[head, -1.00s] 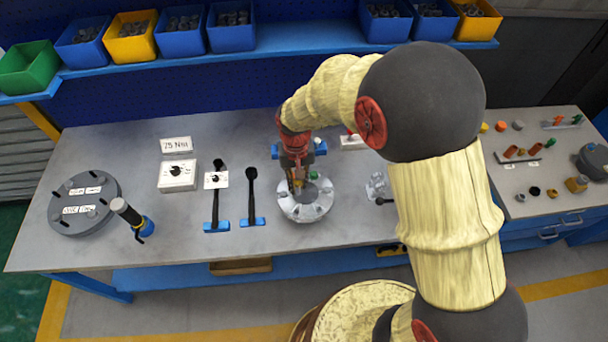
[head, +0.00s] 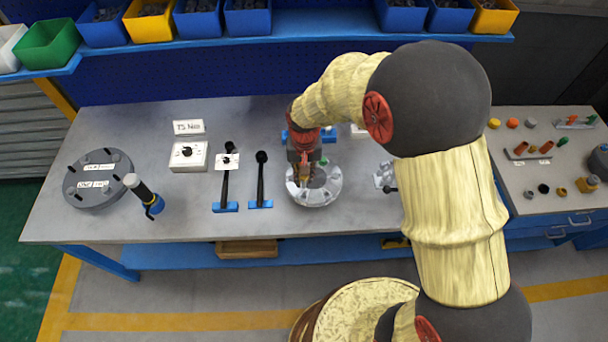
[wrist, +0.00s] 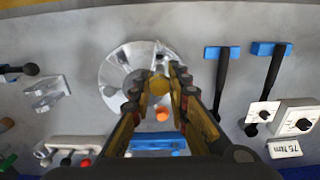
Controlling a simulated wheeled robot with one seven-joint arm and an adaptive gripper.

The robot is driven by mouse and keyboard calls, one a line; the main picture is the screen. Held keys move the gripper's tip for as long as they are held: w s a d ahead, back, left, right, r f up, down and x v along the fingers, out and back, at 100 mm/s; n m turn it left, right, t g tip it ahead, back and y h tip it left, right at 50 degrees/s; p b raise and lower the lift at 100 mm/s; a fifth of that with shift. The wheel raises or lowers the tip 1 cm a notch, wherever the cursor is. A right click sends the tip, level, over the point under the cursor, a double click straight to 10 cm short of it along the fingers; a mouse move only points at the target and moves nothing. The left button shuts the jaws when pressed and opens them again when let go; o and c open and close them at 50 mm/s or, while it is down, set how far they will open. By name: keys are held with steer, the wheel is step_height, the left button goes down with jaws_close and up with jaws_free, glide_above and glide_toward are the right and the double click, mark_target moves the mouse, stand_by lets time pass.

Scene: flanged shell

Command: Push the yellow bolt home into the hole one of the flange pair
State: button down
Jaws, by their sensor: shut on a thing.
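The flange pair (head: 326,195) is a pale grey, round metal part lying on the bench; it also shows in the wrist view (wrist: 112,72). My gripper (head: 303,178) points down over its left back part. In the wrist view, the fingers (wrist: 159,84) are closed around the yellow bolt (wrist: 158,87), whose round yellow head shows between the fingertips. The bolt is over the flange's rim side. The fingers hide the hole beneath it, so I cannot tell how deep the bolt sits. An orange round piece (wrist: 162,113) shows between the fingers, nearer the wrist.
Two black-handled tools in blue holders (head: 261,180) and a white dial box (head: 188,156) stand left of the flange. A blue fixture (wrist: 158,142) lies behind it. Bare bench lies in front.

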mark_target(304, 187)
steer(key=shift+f+b, duration=1.2)
steer(key=shift+f, duration=1.05)
steer(key=shift+f+b, duration=1.1)
steer(key=shift+f, duration=1.15)
steer(key=c, duration=1.7)
jaws_free()
steer(key=shift+c, duration=0.2)
steer(key=shift+o, duration=0.5)
steer(key=shift+r, duration=0.1)
step_height(304, 187, up, 12)
steer(key=shift+f, duration=0.1)
